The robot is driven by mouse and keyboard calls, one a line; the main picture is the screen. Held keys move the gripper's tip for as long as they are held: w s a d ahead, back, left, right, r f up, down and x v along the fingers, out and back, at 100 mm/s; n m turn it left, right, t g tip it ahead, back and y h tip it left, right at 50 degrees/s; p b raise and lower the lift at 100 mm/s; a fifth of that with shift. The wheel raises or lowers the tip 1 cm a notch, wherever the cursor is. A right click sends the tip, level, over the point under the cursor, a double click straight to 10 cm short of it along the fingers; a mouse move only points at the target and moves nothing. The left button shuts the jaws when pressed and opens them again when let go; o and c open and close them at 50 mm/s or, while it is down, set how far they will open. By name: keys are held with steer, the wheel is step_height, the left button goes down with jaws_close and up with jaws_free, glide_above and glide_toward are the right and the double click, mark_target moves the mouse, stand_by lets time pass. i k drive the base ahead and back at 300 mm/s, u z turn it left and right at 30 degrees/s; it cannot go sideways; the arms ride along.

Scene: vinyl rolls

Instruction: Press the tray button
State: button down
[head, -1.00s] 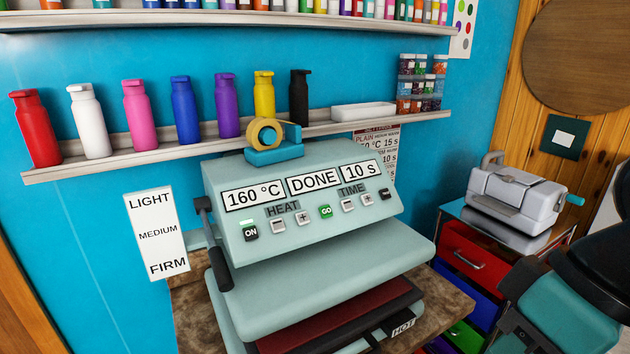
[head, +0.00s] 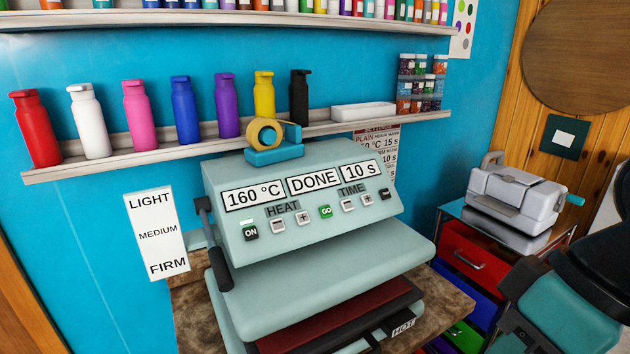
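The pale green heat press (head: 300,190) stands on a brown stone-look counter. Its displays read 160 °C, DONE and 10 s. Below them are an ON button (head: 251,233), HEAT minus and plus buttons, a green GO button (head: 326,211), TIME minus and plus buttons, and a small dark button (head: 385,194) at the far right. I cannot read that button's mark, and no button is legibly labelled as the tray button. A dark red tray (head: 340,325) shows under the upper plate, with a HOT label (head: 403,328) at its front right. My gripper's fingers are not in view.
The press's dark lever (head: 218,262) is on its left side. A tape dispenser (head: 272,145) sits on top. A shelf of bottles runs behind. A grey roller machine (head: 515,195) stands on coloured drawers at right. A black and teal arm part of mine fills the lower right.

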mark_target(385, 194)
steer(key=z, duration=2.05)
steer(key=i, duration=1.25)
steer(key=u, duration=3.2)
